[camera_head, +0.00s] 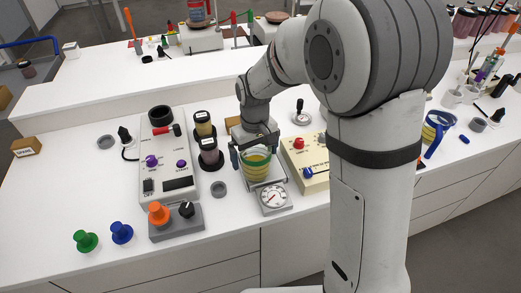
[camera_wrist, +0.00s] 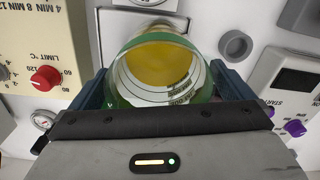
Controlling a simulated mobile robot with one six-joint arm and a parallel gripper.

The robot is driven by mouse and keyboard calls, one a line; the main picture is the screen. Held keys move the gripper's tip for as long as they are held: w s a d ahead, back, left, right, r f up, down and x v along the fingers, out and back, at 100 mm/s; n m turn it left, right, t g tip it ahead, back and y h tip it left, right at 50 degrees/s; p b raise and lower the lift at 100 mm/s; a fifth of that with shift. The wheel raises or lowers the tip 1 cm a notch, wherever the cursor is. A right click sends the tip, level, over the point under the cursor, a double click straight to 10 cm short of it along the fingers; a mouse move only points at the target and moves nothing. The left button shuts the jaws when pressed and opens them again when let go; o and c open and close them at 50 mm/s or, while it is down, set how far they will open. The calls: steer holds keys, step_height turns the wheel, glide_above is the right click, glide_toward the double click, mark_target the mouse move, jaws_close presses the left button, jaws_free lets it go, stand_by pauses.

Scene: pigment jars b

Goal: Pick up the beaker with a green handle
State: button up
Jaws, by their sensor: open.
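The beaker with green on its rim and side (camera_head: 256,167) holds something yellow and stands upright at a small dial scale (camera_head: 273,198) in the head view. In the wrist view the beaker (camera_wrist: 158,62) fills the middle, and I look down into its yellow inside. My gripper (camera_head: 256,156) is open, with one finger on each side of the beaker. In the wrist view its dark blue fingers (camera_wrist: 163,90) flank the beaker left and right. I cannot tell whether either finger touches it. The lower front of the beaker is hidden behind my gripper body in the wrist view.
A cream control box (camera_head: 307,163) stands close to the right. Two jars (camera_head: 210,155) and a grey-white device (camera_head: 165,180) stand to the left. A small grey ring (camera_head: 219,189) is nearby. A beaker with a blue handle (camera_head: 437,128) is far right.

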steer(key=shift+f, duration=0.35)
steer(key=shift+c, duration=0.2)
steer(key=c, duration=1.3)
